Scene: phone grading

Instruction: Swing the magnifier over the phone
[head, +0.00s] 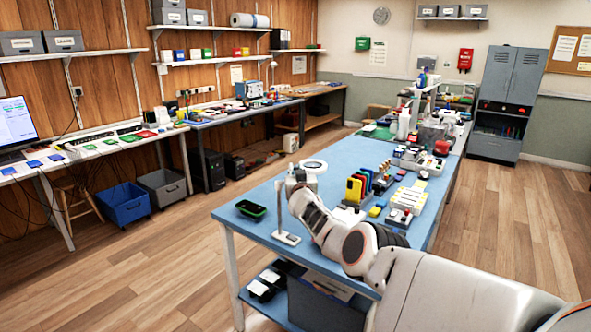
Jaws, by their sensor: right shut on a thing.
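The magnifier (313,164) has a pale round head above the near end of the blue workbench, with a thin post and a flat white base (286,239). My right gripper (296,181) is at the magnifier's head, shut on it; the fingers are small and partly hidden. A small dark tray with a green rim (251,209) lies to the left, apart from the magnifier's head. It may hold the phone, but its dark inside is too small to tell. My left gripper is out of view.
My right arm crosses the bench's near right corner. A rack of upright coloured phones or cases (355,190) stands close right of the gripper, with a white slotted tray (407,199) beyond. The blue bench top (240,223) is clear around the green-rimmed tray.

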